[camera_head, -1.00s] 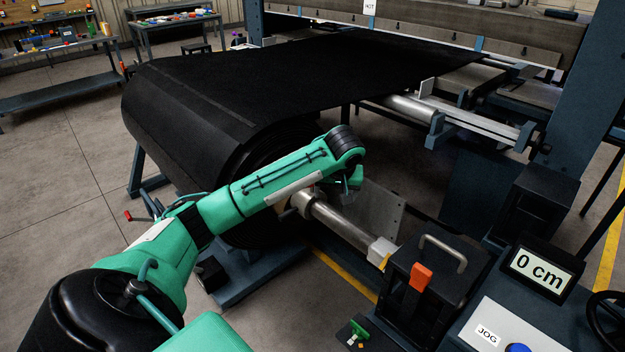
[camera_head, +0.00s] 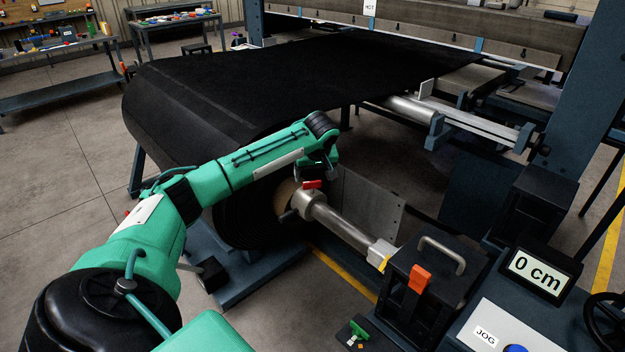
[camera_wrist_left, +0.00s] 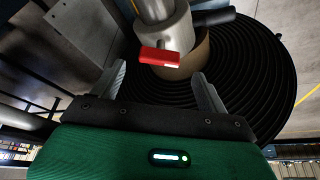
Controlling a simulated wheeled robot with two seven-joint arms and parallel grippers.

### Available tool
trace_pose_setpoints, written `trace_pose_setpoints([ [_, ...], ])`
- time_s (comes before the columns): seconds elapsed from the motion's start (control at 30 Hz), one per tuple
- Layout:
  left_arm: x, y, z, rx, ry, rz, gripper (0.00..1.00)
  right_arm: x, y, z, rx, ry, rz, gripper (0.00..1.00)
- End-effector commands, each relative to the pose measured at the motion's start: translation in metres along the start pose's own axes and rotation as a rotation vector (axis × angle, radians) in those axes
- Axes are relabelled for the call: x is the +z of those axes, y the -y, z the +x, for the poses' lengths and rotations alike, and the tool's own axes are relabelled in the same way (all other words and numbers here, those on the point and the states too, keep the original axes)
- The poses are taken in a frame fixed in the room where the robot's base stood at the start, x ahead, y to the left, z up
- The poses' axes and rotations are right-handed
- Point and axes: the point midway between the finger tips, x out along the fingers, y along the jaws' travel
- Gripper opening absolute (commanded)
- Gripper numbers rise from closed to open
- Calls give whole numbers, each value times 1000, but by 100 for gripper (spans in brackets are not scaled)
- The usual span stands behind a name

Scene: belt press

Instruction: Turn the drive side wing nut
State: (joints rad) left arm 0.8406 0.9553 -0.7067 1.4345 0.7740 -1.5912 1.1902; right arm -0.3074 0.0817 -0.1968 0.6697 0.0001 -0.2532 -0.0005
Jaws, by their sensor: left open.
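A red wing nut (camera_head: 313,185) sits on the metal collar (camera_head: 309,204) of the roll's shaft. In the left wrist view the red wing nut (camera_wrist_left: 158,57) is just ahead of my fingers, close to centred between them. My left gripper (camera_head: 318,171) is right above the wing nut in the head view, pointing down. In the left wrist view its two fingers (camera_wrist_left: 161,85) are spread with nothing between them; no contact with the nut shows. My right gripper is out of view.
The black belt roll (camera_head: 190,100) stands beside the collar, and the steel shaft (camera_head: 345,230) runs right to a dark block with an orange lever (camera_head: 420,278). A metal plate (camera_head: 375,200) stands behind the shaft. A display (camera_head: 538,273) reads 0 cm.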

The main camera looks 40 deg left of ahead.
Motion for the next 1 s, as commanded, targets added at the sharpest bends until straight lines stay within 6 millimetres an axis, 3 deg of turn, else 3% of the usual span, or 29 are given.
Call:
trace_pose_setpoints([
  [0.23, 0, 0, 36, -1, 0, -1, 76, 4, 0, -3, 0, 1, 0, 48],
  [0.63, 0, 0, 45, 1, -1, 0, 76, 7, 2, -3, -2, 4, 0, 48],
  [0.67, 0, 0, 45, 1, -1, 0, 74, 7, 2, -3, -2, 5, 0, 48],
  [0.87, 0, 0, 45, 1, -1, 0, 35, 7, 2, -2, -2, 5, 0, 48],
  [1.0, 0, 0, 44, 1, -1, 2, 32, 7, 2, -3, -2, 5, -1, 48],
])
